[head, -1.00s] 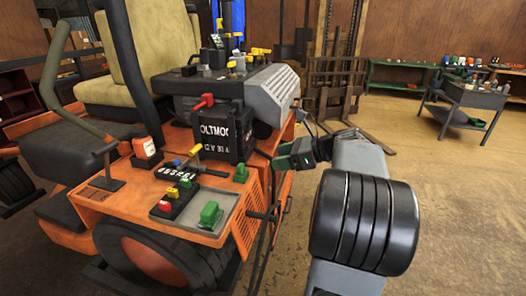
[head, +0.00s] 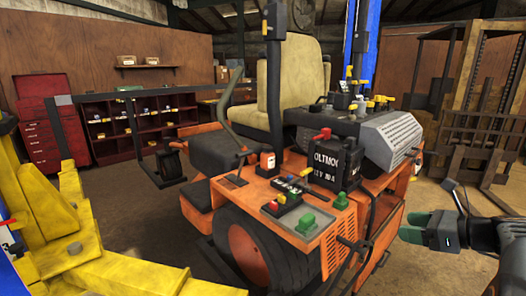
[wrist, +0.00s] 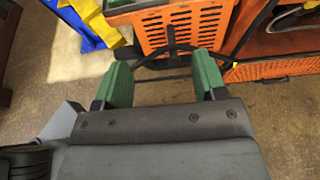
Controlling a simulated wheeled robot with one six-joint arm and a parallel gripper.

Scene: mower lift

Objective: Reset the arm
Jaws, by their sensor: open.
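My gripper (head: 428,228) is at the right of the head view, apart from the orange mower (head: 320,250) and to the right of its rear corner. In the wrist view my gripper (wrist: 165,82) shows two green fingers spread wide with nothing between them. Beyond the fingers lies the mower's orange slotted panel (wrist: 180,25), with a dark bar in front of it. The black battery (head: 335,165) sits on the mower with a red terminal piece on top.
A yellow lift (head: 60,225) stands at the left. Red drawers (head: 45,130) and a dark red shelf (head: 130,125) are behind it. A forklift mast (head: 480,100) stands at the back right. Floor between the lift and mower is partly open.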

